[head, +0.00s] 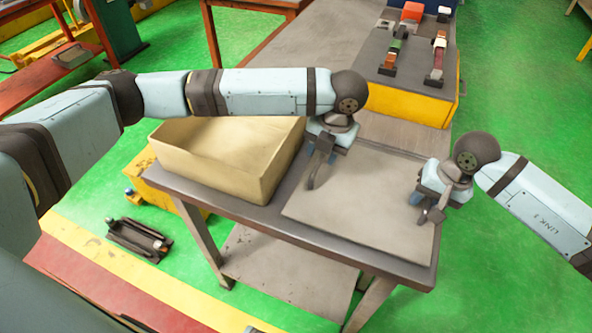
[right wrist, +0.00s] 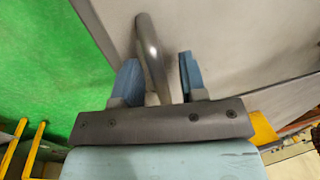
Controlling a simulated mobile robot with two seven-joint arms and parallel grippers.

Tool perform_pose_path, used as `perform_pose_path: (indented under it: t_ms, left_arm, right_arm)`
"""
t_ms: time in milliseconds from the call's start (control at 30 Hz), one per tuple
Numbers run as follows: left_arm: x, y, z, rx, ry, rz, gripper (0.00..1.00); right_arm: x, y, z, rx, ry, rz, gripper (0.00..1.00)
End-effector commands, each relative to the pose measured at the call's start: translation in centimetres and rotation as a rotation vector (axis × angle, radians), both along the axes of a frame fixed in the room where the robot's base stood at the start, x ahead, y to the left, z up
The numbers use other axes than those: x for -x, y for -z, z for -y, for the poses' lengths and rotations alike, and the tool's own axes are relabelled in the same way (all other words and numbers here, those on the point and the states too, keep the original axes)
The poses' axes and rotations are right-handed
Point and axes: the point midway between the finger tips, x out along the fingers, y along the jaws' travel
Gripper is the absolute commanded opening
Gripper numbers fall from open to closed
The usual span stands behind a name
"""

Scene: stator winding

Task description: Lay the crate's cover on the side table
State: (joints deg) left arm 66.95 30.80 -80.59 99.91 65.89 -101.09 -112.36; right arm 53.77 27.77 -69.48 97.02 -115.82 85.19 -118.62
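The crate (head: 228,165) is a tan open-topped box on the left part of the side table (head: 312,240). Its cover (head: 362,212), a flat grey-beige panel, appears to lie flat on the table to the right of the crate. My left gripper (head: 320,160) is at the cover's left back side, at a dark handle; its fingers are too small to judge. My right gripper (head: 430,205) is at the cover's right edge. In the right wrist view its blue fingers (right wrist: 158,82) stand apart on either side of a grey handle (right wrist: 150,45), with a gap at the right finger.
A dark tray (head: 138,240) lies on the green floor at lower left. A lower shelf (head: 285,275) shows under the table.

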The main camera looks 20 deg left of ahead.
Motion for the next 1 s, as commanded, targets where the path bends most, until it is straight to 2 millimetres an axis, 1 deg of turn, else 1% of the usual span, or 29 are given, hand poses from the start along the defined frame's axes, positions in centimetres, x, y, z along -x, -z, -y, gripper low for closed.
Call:
perform_pose_path:
  t_ms: [33, 100, 233, 400, 533, 667, 900, 1000]
  left_arm:
    - [0.0, -1.2, 0.3, 0.002, 0.003, 0.004, 0.39]
    - [0.0, -2.7, 0.6, 0.002, 0.003, 0.003, 0.39]
    - [0.0, -4.9, 1.0, 0.001, 0.002, 0.003, 0.39]
    - [0.0, -6.5, 1.3, 0.000, 0.000, 0.001, 0.39]
    - [0.0, -6.9, 1.4, -0.001, 0.000, 0.001, 0.39]
    - [0.0, -6.9, 1.4, -0.001, 0.000, 0.000, 0.39]
    - [0.0, -6.8, 1.4, 0.000, 0.000, 0.000, 0.39]
    - [0.0, -6.8, 1.4, 0.000, 0.000, 0.000, 0.39]
  right_arm:
    - [0.0, 0.0, 0.0, 0.000, 0.000, 0.000, 0.39]
    - [0.0, 0.0, 0.0, 0.000, 0.000, 0.000, 0.39]
    - [0.0, 0.0, 0.0, 0.000, 0.000, 0.000, 0.39]
    - [0.0, 0.0, 0.0, 0.000, 0.000, 0.000, 0.39]
    - [-0.1, -0.7, 0.1, 0.000, 0.001, 0.003, 0.39]
    - [-0.1, -2.8, 0.6, 0.000, -0.001, 0.005, 0.39]
    - [-0.1, -7.9, 1.6, 0.000, 0.000, 0.005, 0.39]
    - [-0.1, -9.6, 1.9, 0.000, 0.000, 0.003, 0.39]
